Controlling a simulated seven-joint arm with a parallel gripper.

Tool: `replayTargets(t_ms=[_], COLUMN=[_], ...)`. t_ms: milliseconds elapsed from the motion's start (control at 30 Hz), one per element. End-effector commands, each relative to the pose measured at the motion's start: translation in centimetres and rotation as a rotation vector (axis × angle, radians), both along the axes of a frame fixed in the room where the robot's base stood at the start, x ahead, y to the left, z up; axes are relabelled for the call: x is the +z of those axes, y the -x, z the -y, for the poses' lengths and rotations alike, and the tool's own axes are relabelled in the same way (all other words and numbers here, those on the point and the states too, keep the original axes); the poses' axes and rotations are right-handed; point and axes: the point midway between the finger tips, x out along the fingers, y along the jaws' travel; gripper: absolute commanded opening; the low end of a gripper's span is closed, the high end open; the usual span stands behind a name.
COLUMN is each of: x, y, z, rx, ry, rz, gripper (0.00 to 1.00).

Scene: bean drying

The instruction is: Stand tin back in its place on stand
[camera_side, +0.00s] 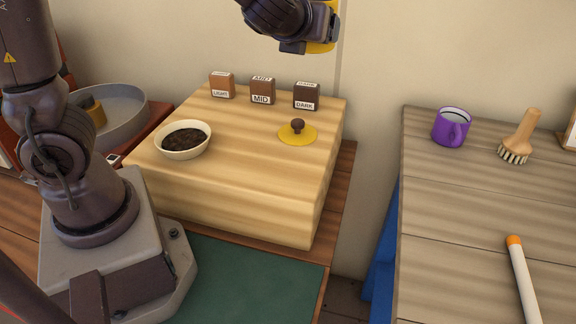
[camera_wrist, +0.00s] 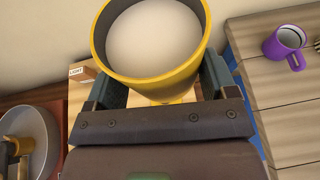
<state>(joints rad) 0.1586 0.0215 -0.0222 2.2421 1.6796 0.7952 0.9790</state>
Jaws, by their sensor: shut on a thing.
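My gripper (camera_side: 305,42) is at the top edge of the side view, high above the back right of the wooden stand (camera_side: 235,190). It is shut on a yellow tin (camera_side: 325,44), which is partly hidden behind it and cut off by the frame. In the wrist view the yellow tin (camera_wrist: 98,40) sits between the fingers of my gripper (camera_wrist: 160,82). Its open mouth faces the camera and shows a pale, plain inside. A yellow lid (camera_side: 288,138) with a dark knob lies on the stand, in front of the DARK block (camera_side: 306,97).
A LIGHT block (camera_side: 222,86) and a MID block (camera_side: 263,91) stand along the stand's back edge. A bowl of dark beans (camera_side: 183,140) sits at its left. A grey round pan (camera_side: 125,113) is further left. A purple mug (camera_side: 451,127) and brush (camera_side: 519,137) are on the right table.

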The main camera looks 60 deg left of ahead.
Motion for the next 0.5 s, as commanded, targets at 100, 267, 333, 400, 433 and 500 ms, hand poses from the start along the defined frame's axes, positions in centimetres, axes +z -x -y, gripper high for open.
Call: replayTargets(t_ms=[100, 267, 333, 400, 433, 500], x=[-1.1, -3.4, -4.5, -5.5, -5.9, -6.7], y=[1.3, 4.4, 6.1, 7.8, 8.4, 9.9], z=[-2.8, -6.0, -7.1, -7.7, -7.8, -7.8], rx=[0.262, 0.730, 0.978, 1.229, 1.334, 1.574], ry=[-0.002, -0.005, -0.006, -0.007, -0.008, -0.008], rz=[-0.003, -0.006, -0.005, -0.005, -0.004, -0.001], gripper=[0.46, 0.46, 0.46, 0.46, 0.46, 0.46])
